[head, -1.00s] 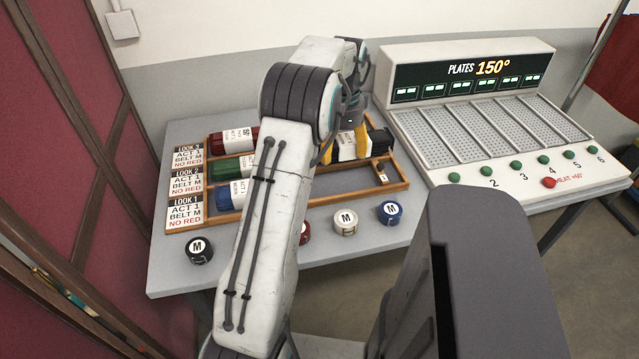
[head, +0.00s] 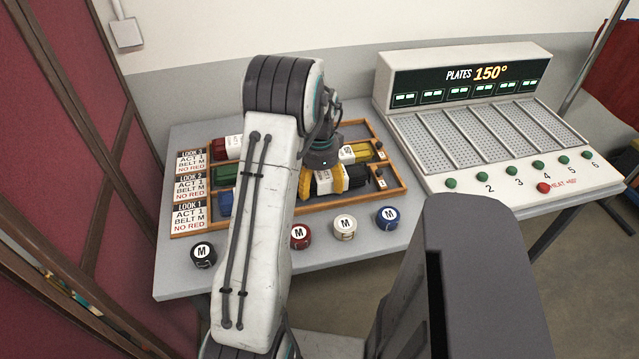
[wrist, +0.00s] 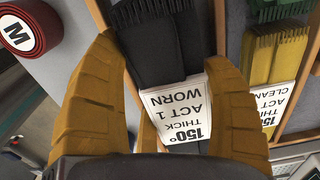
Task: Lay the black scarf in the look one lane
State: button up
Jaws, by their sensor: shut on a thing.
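The black scarf (head: 357,175) is folded, with a white label reading 150°, thick, act 1, worn. It also shows in the wrist view (wrist: 155,58). My gripper (head: 324,182) is shut on it, one yellow finger on each side of the label. The scarf lies lengthwise over the front lane of the wooden rack (head: 405,187), the lane beside the look 1 card (head: 188,216). I cannot tell whether it touches the lane floor. A blue scarf (head: 225,204) is at the left end of that lane, partly hidden by my arm.
A yellow scarf (head: 362,152) and a green scarf (head: 224,176) lie in the middle lane; a red scarf (head: 227,147) is in the back lane. Black, red (head: 300,237), white (head: 344,227) and blue (head: 387,217) rolls stand in front. A plate machine (head: 470,140) stands right.

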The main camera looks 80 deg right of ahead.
jog(key=shift+f, duration=0.8)
jog(key=shift+f, duration=0.15)
jog(key=o, duration=1.3)
jog(key=shift+c, duration=0.2)
